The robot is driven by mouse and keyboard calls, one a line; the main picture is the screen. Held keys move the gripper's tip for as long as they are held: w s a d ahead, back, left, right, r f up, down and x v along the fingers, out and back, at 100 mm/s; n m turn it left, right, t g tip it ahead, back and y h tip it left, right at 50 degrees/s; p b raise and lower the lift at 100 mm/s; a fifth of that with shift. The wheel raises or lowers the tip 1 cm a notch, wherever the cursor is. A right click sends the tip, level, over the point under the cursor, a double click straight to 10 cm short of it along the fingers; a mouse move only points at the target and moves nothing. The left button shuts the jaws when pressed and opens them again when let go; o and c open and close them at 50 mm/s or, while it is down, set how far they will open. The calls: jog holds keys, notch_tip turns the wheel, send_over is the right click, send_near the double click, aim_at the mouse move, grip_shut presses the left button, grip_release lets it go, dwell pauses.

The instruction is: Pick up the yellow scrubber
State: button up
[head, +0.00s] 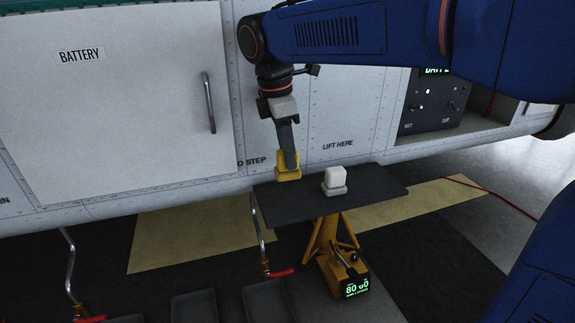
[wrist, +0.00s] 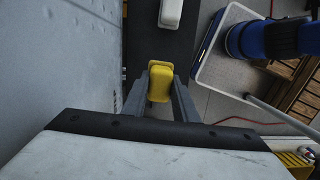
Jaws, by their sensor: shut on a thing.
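The yellow scrubber (head: 288,173) is a small yellow block with a wider base. My gripper (head: 288,155) is shut on its upper part, at the left end of a dark shelf-like stand (head: 375,183). In the wrist view the scrubber (wrist: 159,84) sits between the two grey fingers of my gripper (wrist: 160,90), which touch its sides. I cannot tell whether its base touches the stand or is slightly above it.
A white scrubber-like block (head: 335,180) stands on the stand to the right; it also shows in the wrist view (wrist: 171,14). The white aircraft side with a battery door (head: 110,100) is close behind. Grey trays (head: 268,300) lie on the floor.

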jog(key=s+d, duration=0.2)
jog(key=s, duration=0.7)
jog(key=s+d, duration=0.3)
jog(key=s, duration=0.7)
jog(key=shift+d, duration=0.25)
jog(key=shift+w, duration=0.1)
jog(key=o, duration=0.5)
jog(key=c, duration=0.4)
